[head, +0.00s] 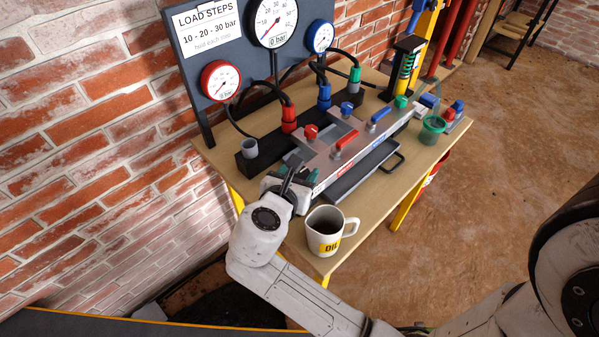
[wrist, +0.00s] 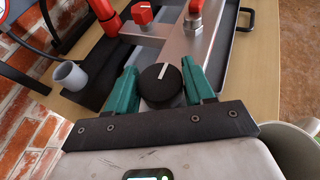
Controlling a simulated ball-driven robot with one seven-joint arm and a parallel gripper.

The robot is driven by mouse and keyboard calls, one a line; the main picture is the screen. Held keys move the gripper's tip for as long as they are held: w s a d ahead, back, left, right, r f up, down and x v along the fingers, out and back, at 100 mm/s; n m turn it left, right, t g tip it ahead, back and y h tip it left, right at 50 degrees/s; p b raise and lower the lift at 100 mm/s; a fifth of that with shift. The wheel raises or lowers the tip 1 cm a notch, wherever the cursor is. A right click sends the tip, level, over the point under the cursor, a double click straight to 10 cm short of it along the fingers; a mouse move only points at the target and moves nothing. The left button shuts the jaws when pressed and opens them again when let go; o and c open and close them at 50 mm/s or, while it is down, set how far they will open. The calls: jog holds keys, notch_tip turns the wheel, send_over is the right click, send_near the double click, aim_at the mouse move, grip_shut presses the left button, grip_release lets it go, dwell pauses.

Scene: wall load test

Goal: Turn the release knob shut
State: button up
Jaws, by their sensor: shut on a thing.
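The release knob (wrist: 160,86), a round black knob with a white pointer line, sits at the near end of a grey metal manifold. Its pointer leans slightly right of straight up in the wrist view. My gripper (wrist: 161,80) is shut on it, with one teal finger on each side.
A white mug (head: 325,232) of dark liquid stands close beside my gripper on the wooden bench (head: 285,243). A grey cup (wrist: 70,75) is left of the fingers. Beyond are a red knob (wrist: 142,13), a red lever (wrist: 193,22) and gauges, the large one (head: 275,22) labelled 0 bar.

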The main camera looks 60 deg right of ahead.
jog(key=shift+c, duration=1.1)
